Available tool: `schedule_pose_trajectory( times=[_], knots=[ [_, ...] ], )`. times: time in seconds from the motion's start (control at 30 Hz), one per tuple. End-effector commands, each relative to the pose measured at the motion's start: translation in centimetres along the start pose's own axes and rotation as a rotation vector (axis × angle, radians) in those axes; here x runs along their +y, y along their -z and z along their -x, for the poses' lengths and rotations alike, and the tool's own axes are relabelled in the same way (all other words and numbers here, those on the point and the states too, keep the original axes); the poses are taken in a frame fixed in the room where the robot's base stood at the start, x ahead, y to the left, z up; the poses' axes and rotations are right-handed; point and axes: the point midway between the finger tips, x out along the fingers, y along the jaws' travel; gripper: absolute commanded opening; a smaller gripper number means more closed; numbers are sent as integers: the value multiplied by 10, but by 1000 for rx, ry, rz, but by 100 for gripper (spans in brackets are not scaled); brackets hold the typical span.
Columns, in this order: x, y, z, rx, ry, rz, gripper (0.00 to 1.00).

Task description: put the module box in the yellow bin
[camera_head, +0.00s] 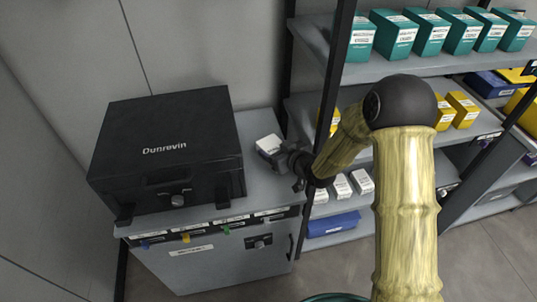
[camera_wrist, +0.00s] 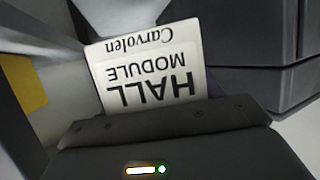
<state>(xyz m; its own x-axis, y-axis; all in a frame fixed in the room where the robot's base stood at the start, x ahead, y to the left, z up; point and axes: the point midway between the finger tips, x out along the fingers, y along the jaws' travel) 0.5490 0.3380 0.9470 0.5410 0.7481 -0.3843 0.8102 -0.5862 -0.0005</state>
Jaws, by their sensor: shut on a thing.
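The module box is a small white box (camera_head: 268,145) with a label reading "HALL MODULE Carvolen", which shows upside down in the wrist view (camera_wrist: 150,70). My gripper (camera_head: 281,153) is shut on it, above the grey cabinet top just right of the black case. I cannot tell whether the box touches the cabinet top. A yellow bin-like shape (camera_head: 520,111) is partly in view at the far right on the shelving, cut by the picture edge and crossed by a dark post. My gripper is well to the left of it.
A black case marked "Dunrevin" (camera_head: 165,150) stands on the grey cabinet (camera_head: 262,190). Shelves hold teal boxes (camera_head: 396,38), yellow boxes (camera_head: 462,108), white boxes (camera_head: 341,187) and a blue bin (camera_head: 332,224). Dark shelf posts stand between. Floor is clear at lower right.

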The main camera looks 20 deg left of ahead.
Motion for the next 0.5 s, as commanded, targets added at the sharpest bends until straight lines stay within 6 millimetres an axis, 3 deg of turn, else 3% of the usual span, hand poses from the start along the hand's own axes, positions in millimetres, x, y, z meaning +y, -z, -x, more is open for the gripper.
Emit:
schedule_pose_trajectory(
  times=[0.33, 0.5],
  knots=[
    [0, -2, -1, 1, 0, 1, 40],
    [0, -20, -8, -3, 0, -2, 40]
  ],
)
